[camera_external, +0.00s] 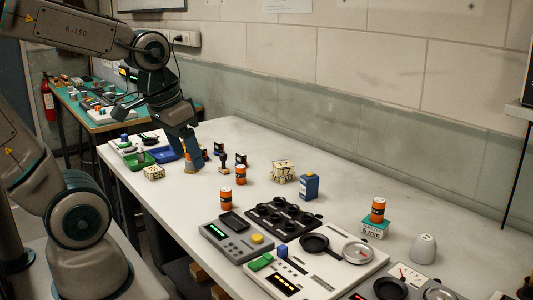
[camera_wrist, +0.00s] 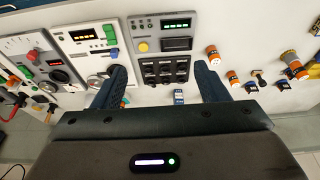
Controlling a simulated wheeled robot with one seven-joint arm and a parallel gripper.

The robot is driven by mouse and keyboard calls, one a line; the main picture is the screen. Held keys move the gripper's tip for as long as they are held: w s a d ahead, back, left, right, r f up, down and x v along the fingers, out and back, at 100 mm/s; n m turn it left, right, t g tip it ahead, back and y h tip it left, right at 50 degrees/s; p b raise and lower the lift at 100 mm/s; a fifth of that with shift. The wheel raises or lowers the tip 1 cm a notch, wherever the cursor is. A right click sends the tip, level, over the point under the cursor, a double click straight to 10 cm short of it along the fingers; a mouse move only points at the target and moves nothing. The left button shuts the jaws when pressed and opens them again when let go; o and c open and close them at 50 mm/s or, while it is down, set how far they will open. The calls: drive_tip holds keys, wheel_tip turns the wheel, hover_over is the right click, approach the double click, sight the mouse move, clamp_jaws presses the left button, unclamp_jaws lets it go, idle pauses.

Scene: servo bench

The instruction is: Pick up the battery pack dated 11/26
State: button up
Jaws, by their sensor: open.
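Several orange cylinders with pale and dark bands look like the battery packs. No date is readable on any of them, so I cannot tell which is 11/26. In the outside view, one orange cylinder (camera_external: 226,198) stands beside the grey panel and another (camera_external: 241,174) stands just behind it. A third orange cylinder (camera_external: 377,209) stands on a teal and white box (camera_external: 375,228). The wrist view shows orange cylinders (camera_wrist: 213,57) (camera_wrist: 232,77) right of the panels. My gripper (camera_external: 188,168) is open over the bench's far left part; its fingers (camera_wrist: 160,80) are spread with nothing held.
Control panels (camera_external: 240,238) (camera_external: 318,262) fill the bench's near right. A black switch block (camera_external: 283,216), blue box (camera_external: 309,186), pale block (camera_external: 283,172) and grey cup (camera_external: 422,248) stand around. Green and blue trays (camera_external: 138,160) lie at far left. The white bench's back strip is clear.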

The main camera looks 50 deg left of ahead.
drive_tip(key=w+r+m, duration=0.3)
drive_tip(key=w+m, duration=0.1)
drive_tip(key=w, duration=0.5)
drive_tip(key=m+g+b, duration=0.2)
drive_tip(key=m+g, duration=0.1)
drive_tip(key=m, duration=1.2)
hover_over(310, 173)
wheel_tip(310, 173, down, 11)
drive_tip(key=f, duration=0.5)
drive_tip(key=f+p, duration=0.1)
drive_tip(key=f, duration=0.2)
drive_tip(key=shift+s+d, duration=0.3)
drive_tip(key=shift+w+a+f+p, duration=0.1)
drive_tip(key=shift+f+p, duration=0.4)
drive_tip(key=shift+f, duration=0.85)
drive_tip(key=shift+w+a+f+p, duration=0.1)
drive_tip(key=shift+f+p, duration=0.4)
drive_tip(key=shift+f, duration=0.85)
drive_tip(key=c, duration=1.1)
